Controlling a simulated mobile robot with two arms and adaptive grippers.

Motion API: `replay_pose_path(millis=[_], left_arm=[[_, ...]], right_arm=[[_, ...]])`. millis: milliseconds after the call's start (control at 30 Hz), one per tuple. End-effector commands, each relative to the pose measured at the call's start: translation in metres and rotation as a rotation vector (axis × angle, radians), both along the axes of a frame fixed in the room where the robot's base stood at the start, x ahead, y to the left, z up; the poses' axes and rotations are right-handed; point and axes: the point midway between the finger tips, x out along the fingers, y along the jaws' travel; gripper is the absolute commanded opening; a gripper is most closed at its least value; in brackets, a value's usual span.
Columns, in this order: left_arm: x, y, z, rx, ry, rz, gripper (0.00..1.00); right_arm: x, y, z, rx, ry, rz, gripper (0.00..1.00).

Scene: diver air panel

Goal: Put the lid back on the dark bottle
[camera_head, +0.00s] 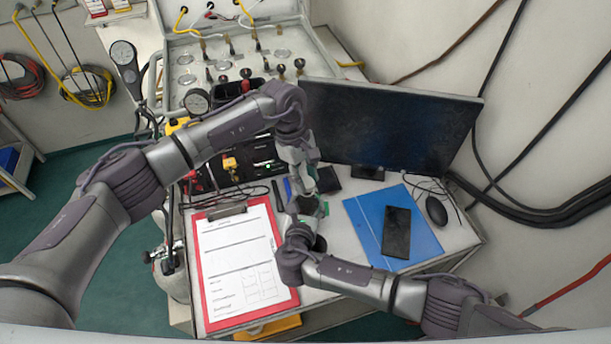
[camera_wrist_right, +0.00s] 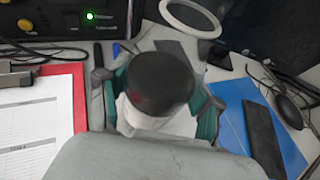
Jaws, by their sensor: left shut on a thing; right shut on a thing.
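My right gripper (camera_head: 308,212) is shut on the dark bottle (camera_wrist_right: 160,82). In the right wrist view its green-padded fingers stand on either side of the bottle, which has a dark rounded top and a white lower part. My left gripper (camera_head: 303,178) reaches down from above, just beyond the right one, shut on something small. The hold is mostly hidden by the fingers and arm links. A pale ring-shaped thing (camera_wrist_right: 192,18) shows beyond the bottle in the right wrist view. I cannot tell whether it is the lid or part of my left arm.
A red clipboard with paper (camera_head: 243,268) lies left of the grippers. A blue folder (camera_head: 362,217) with a black phone (camera_head: 396,232) and a mouse (camera_head: 436,211) lie right. A monitor (camera_head: 390,125) and the gauge panel (camera_head: 240,60) stand behind. Room around the grippers is tight.

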Motion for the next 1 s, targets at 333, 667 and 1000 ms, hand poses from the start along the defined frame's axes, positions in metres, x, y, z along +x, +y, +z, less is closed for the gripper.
replay_pose_path(millis=[333, 667, 1000], left_arm=[[0.0, 0.0, -0.006, 0.0, 0.0, 0.001, 0.26], [0.0, 0.0, -0.011, 0.0, 0.0, -0.004, 0.26], [0.002, -0.004, -0.011, 0.006, -0.001, -0.548, 0.26]], right_arm=[[-0.001, 0.0, -0.001, -0.001, 0.002, -0.001, 0.02], [-0.001, 0.0, -0.001, -0.001, 0.003, -0.001, 0.0], [-0.001, 0.0, -0.001, -0.001, 0.003, 0.0, 0.0]])
